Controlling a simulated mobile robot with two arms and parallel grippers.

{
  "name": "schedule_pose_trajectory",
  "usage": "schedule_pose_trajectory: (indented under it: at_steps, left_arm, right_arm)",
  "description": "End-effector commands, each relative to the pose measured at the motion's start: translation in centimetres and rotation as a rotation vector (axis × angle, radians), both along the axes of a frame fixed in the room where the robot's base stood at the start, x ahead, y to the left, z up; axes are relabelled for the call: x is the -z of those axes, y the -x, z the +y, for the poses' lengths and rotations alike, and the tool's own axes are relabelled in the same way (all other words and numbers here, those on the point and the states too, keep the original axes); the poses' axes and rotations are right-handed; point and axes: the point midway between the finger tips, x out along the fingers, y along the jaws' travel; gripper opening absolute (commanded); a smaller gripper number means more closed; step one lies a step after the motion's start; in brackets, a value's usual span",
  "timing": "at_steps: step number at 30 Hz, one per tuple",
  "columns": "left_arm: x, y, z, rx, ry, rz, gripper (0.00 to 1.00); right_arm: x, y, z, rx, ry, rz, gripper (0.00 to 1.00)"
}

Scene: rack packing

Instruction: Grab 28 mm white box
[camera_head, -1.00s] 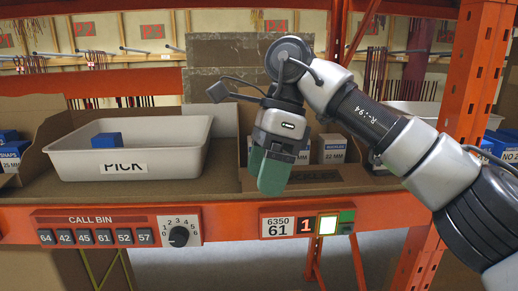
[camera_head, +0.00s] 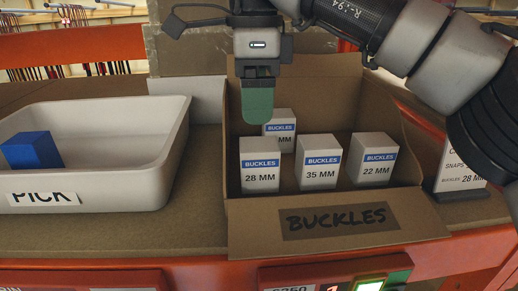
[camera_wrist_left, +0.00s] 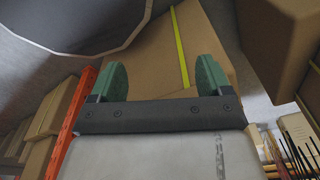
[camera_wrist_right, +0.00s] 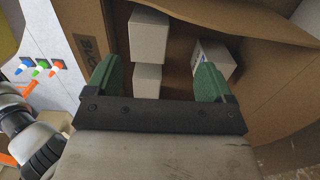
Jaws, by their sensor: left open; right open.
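A white box marked "BUCKLES 28 MM" (camera_head: 260,166) stands upright at the front left inside the open cardboard bin marked "BUCKLES" (camera_head: 410,222). Beside it stand a 35 MM box (camera_head: 317,164) and a 22 MM box (camera_head: 373,161). Another white box (camera_head: 281,128) stands behind, its size partly hidden. My right gripper (camera_head: 258,115) hangs above the bin's left side, pointing down, apart from the boxes. In the right wrist view its fingers (camera_wrist_right: 158,82) are spread, with white boxes below between and beside them. My left gripper (camera_wrist_left: 160,80) is open and empty, away from the boxes.
A white tray marked "PICK" (camera_head: 150,188) stands left of the bin with a blue box (camera_head: 32,150) in it. A sign (camera_head: 458,170) stands right of the bin. The bin's cardboard walls surround the boxes. Cardboard cartons (camera_wrist_left: 170,55) are near the left gripper.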

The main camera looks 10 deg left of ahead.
Motion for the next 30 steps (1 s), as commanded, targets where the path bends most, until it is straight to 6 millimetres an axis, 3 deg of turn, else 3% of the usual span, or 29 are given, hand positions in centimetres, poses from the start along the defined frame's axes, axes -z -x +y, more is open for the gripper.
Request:
schedule_pose_trajectory:
  at_steps: [6,11,14,22,30]
  left_arm:
    - [-0.2,2.5,0.0,0.000,-0.002,0.036,0.79]
    - [-0.3,4.2,0.1,0.000,-0.003,0.063,0.79]
    - [-0.8,4.0,0.1,0.000,-0.003,0.060,0.79]
    - [-2.9,0.9,-0.1,0.000,0.002,0.010,0.79]
    - [-2.8,1.8,-0.1,0.000,0.001,0.025,0.79]
  right_arm:
    - [3.5,0.0,-0.1,-0.003,0.001,0.004,0.83]
    - [4.9,0.0,-0.1,0.000,0.001,0.003,0.83]
    - [5.5,0.0,-0.3,-0.001,0.002,0.003,0.83]
    - [9.3,0.0,-0.6,-0.001,0.000,0.003,0.83]
    - [10.2,0.0,-0.5,0.000,-0.001,0.001,0.83]
